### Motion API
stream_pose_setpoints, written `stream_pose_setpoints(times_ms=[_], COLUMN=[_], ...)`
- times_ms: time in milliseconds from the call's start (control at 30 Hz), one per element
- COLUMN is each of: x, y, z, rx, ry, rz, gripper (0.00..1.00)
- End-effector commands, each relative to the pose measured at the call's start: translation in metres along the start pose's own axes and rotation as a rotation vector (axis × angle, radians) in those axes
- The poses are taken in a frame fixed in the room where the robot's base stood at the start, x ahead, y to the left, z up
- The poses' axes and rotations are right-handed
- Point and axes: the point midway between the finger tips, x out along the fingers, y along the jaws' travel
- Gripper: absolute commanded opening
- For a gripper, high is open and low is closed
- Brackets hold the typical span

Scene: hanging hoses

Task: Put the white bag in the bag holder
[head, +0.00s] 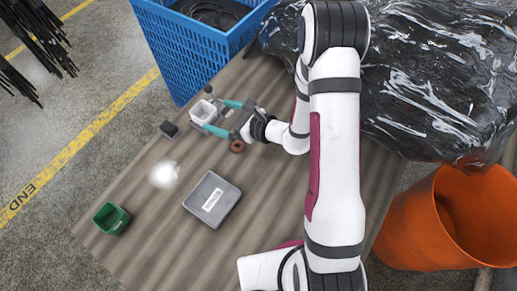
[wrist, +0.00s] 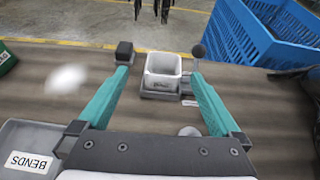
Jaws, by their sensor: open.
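A small square white container (head: 203,112) with an open top sits upright on a grey base and may be the bag holder; I cannot be sure. It shows between the fingers in the wrist view (wrist: 162,68). My gripper (head: 211,114) is open, its teal fingers spread to either side of the white container. Contact with it cannot be told. No object is clearly held.
A grey box (head: 212,198) labelled BENDS and a green bin (head: 111,218) stand on the table. A black block (head: 168,129), a dark ball (head: 208,89) and a brown ring (head: 237,146) are near the gripper. A blue crate (head: 190,55) stands behind.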

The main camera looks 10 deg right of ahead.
Motion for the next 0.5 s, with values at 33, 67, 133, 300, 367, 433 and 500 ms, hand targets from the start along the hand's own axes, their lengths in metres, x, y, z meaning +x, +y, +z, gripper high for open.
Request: stream_pose_setpoints(times_ms=[33, 67, 133, 300, 367, 433, 500], x=[-0.003, -0.007, -0.027, -0.136, -0.179, -0.222, -0.253], y=[0.009, 0.021, 0.063, 0.176, 0.191, 0.188, 0.176], z=[0.018, 0.035, 0.080, 0.111, 0.094, 0.072, 0.057], rx=[-0.044, -0.088, -0.253, -0.830, -1.043, -1.255, -1.409], ry=[-0.023, -0.041, -0.084, 0.018, 0.139, 0.303, 0.454], rz=[0.047, 0.098, 0.276, 0.773, 0.897, 0.987, 1.029], gripper=[1.00, 1.00, 1.00, 1.00, 1.00, 1.00, 1.00])
